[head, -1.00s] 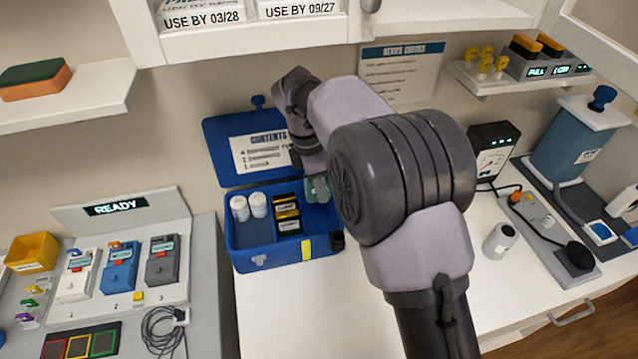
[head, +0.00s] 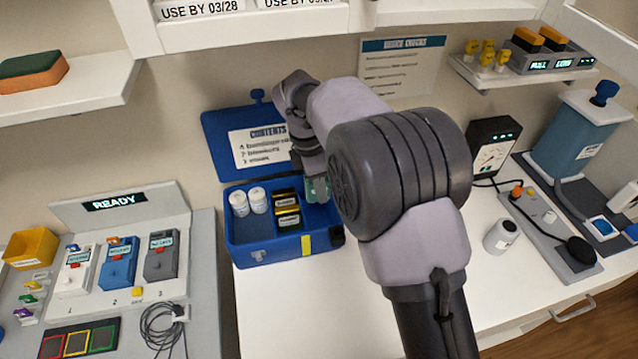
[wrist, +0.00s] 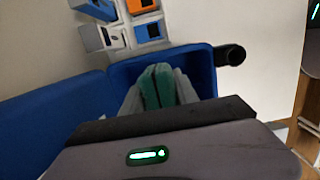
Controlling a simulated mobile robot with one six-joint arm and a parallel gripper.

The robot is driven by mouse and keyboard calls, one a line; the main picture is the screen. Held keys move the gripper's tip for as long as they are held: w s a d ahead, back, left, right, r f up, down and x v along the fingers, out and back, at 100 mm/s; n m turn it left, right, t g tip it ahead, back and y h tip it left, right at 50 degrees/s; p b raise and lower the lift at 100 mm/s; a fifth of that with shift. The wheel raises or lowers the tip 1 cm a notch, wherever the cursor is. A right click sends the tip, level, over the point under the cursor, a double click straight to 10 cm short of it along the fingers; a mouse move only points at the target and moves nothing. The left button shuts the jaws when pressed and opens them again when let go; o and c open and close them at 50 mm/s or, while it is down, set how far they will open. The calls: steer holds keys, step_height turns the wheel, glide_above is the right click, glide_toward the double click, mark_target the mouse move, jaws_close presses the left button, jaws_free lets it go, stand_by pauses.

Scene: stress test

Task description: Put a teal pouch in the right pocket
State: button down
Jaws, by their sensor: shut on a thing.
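A blue case (head: 262,258) stands open on the counter, its lid (head: 215,150) tilted up behind it with a contents card. My gripper (head: 317,188) is over the case's right pocket and points down. It is shut on a teal pouch (wrist: 160,88), which shows between the two grey fingers in the wrist view. The pouch is at the right pocket; its lower end is hidden, so I cannot tell if it touches the floor. Two white bottles (head: 248,201) stand in the left part, and black-and-yellow boxes (head: 287,208) lie in the middle.
A dark round knob (head: 337,236) sits at the case's front right corner. A grey bottle (head: 501,236) and a meter (head: 494,148) stand to the right of my arm. A device panel (head: 118,225) stands left. The counter in front of the case is clear.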

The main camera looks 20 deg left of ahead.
steer(key=shift+f+b, duration=1.75)
steer(key=shift+f, duration=2.9)
steer(key=c, duration=0.9)
jaws_free()
steer(key=shift+o, duration=0.2)
steer(key=r+p, duration=0.2)
steer(key=r, duration=0.2)
steer(key=a+r+p, duration=0.1)
steer(key=r, duration=0.3)
steer(key=s+r+p, duration=0.1)
steer(key=r+p, duration=0.1)
steer(key=r, duration=0.2)
steer(key=shift+a+p, duration=0.3)
steer(key=shift+p, duration=0.05)
